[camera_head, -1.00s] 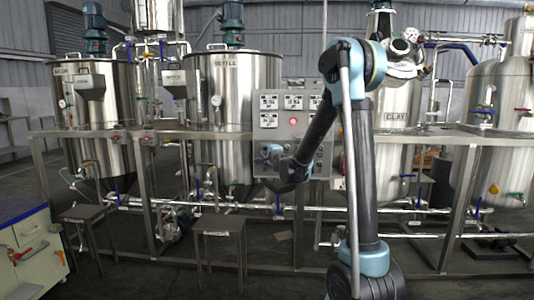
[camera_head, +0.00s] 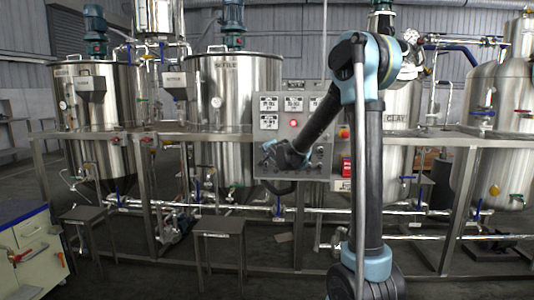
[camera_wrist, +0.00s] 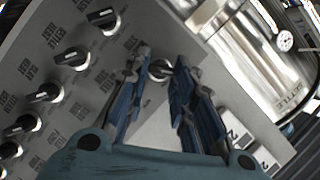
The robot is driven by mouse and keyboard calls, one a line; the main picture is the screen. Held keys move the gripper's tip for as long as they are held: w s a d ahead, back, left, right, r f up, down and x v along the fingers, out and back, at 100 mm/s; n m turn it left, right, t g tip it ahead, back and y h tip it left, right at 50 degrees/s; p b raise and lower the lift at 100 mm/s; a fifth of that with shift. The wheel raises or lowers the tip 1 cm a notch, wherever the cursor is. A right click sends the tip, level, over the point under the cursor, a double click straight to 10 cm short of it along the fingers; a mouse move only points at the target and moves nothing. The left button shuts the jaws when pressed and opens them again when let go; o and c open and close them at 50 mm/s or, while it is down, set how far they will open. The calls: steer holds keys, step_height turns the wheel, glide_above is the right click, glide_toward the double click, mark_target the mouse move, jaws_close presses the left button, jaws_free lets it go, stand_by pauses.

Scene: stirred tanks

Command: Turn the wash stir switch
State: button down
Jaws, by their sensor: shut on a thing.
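The grey control panel (camera_head: 264,134) stands in front of the steel tanks, behind my arm. My gripper (camera_wrist: 161,74) is at the lower part of the panel face. In the wrist view its two blue fingers stand on either side of a round switch knob (camera_wrist: 159,68) and are shut on it. Several other black switch knobs (camera_wrist: 104,20) with silver rims run in a row to the left, each with printed labels. In the head view my arm hides part of the panel.
White signs (camera_head: 268,104) and a lit red lamp (camera_head: 293,123) are on the upper panel. A red box (camera_head: 346,167) and steel frame rails flank it. The settle tank (camera_head: 236,95) is behind to the left. Small steel tables (camera_head: 218,225) stand in front.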

steer(key=shift+d+f, duration=0.1)
steer(key=shift+f, duration=0.05)
steer(key=c, duration=1.4)
jaws_free()
steer(key=shift+o, duration=0.2)
steer(key=shift+s, duration=0.1)
steer(key=v, duration=1.1)
steer(key=shift+s+d, duration=0.15)
steer(key=shift+s, duration=0.1)
